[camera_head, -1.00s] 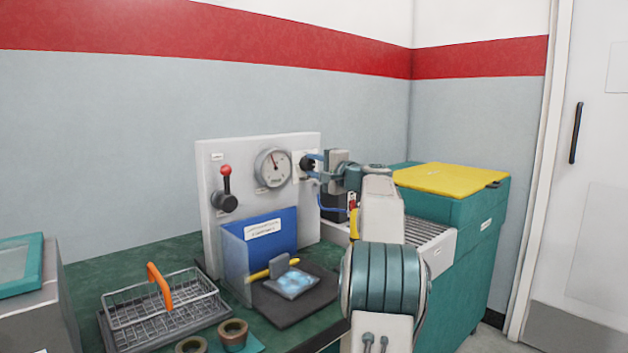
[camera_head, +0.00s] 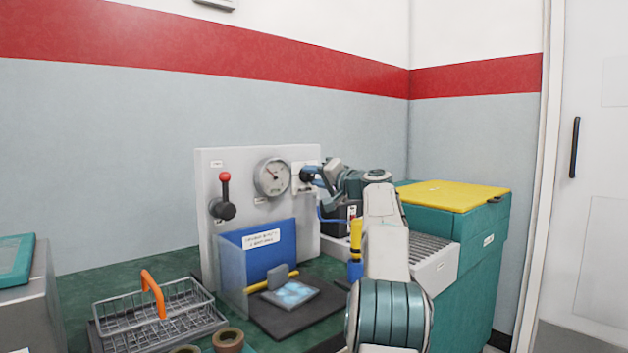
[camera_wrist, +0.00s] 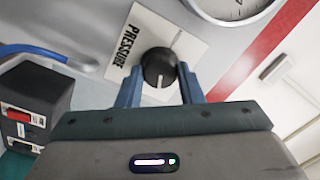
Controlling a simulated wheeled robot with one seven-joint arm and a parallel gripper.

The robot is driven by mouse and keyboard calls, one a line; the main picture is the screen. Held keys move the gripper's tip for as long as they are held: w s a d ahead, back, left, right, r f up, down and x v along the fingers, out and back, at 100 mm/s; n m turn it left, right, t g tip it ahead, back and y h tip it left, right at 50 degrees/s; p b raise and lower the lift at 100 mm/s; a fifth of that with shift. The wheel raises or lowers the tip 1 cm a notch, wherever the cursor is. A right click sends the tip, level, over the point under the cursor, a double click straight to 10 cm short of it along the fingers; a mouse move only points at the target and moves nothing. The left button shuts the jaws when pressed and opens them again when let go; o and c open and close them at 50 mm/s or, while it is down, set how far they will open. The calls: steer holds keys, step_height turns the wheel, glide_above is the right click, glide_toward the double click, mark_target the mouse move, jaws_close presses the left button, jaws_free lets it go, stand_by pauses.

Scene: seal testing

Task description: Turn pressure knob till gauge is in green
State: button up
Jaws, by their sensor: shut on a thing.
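The black pressure knob (camera_wrist: 158,68) is on a white plate (camera_wrist: 143,38) marked PRESSURE in the wrist view. My gripper (camera_wrist: 158,86) is shut on it, one blue finger on each side. In the head view the knob (camera_head: 306,173) is on the right of the white panel (camera_head: 240,158), with my gripper (camera_head: 314,175) at it from the right. The round gauge (camera_head: 271,177) is just left of the knob. Its needle points to the upper left. I cannot make out its coloured zones. Only the gauge's edge (camera_wrist: 225,14) shows in the wrist view.
A red-tipped lever (camera_head: 225,195) is left of the gauge. A blue-backed box (camera_head: 255,245) stands below, with a pad (camera_head: 290,294) before it. A wire basket (camera_head: 155,310) is at front left. A dark box with a red switch (camera_wrist: 30,108) sits near my gripper.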

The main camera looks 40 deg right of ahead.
stand_by(0.4)
steer(key=o, duration=1)
steer(key=shift+c, duration=0.2)
steer(key=s, duration=0.4)
steer(key=s+d+b, duration=0.1)
steer(key=s, duration=0.8)
steer(key=shift+s+d+f, duration=0.2)
steer(key=shift+s, duration=0.15)
